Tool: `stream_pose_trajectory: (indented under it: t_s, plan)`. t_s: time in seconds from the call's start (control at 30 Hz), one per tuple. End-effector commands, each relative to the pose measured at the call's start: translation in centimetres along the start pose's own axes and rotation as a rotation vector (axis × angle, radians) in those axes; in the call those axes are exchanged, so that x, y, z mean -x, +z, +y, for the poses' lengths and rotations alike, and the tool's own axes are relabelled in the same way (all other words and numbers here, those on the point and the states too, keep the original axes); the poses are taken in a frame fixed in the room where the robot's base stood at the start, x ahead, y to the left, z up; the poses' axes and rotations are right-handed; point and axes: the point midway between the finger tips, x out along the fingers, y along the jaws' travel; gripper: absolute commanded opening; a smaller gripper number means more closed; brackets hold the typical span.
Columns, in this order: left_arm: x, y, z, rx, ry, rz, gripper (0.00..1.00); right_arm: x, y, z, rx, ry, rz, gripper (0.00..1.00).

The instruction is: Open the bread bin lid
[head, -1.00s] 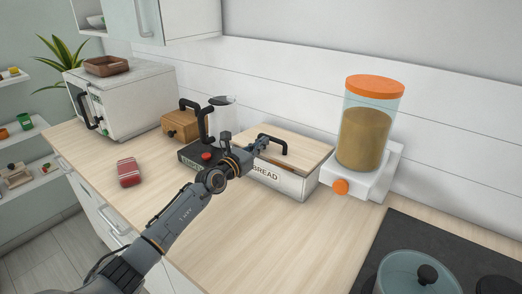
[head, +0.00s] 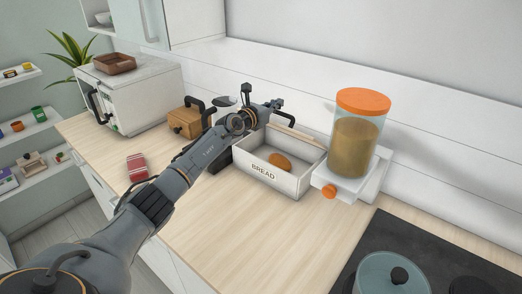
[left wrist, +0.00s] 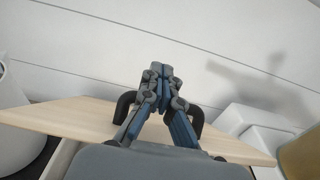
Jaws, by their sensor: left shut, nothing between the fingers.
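The white bread bin (head: 262,172), marked BREAD, stands open on the counter, and a brown loaf (head: 280,161) shows inside. Its pale wooden lid (head: 297,134) is raised at the bin's back edge, largely hidden by my arm in the head view. The left wrist view shows the lid (left wrist: 65,116) with its black handle (left wrist: 126,103) on both sides of my fingers. My left gripper (head: 276,103) is shut and empty, above the back of the bin by the lid. It also shows in the left wrist view (left wrist: 161,72). Whether it touches the handle is unclear.
An orange-topped dispenser (head: 356,135) stands close to the bin's right. A wooden box (head: 185,122) and a white oven-like appliance (head: 135,95) stand to the left. A red packet (head: 137,167) lies near the front edge. A pot (head: 392,275) sits on the hob. The counter before the bin is clear.

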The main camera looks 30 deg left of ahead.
Motion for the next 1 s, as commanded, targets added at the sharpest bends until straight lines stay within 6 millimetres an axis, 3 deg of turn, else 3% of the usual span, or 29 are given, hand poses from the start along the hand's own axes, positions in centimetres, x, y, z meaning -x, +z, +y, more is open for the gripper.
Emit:
stream_pose_trajectory:
  t_s: [0.2,1.0]
  plan:
    - [-1.7,1.1,0.0,0.0,0.0,0.001,0.0,-1.2,-0.1,0.0,0.0,0.0,0.002,0.41]
    - [-1.7,1.2,0.0,0.0,-0.001,0.0,0.0,-1.1,0.1,-0.1,0.0,0.0,-0.001,0.41]
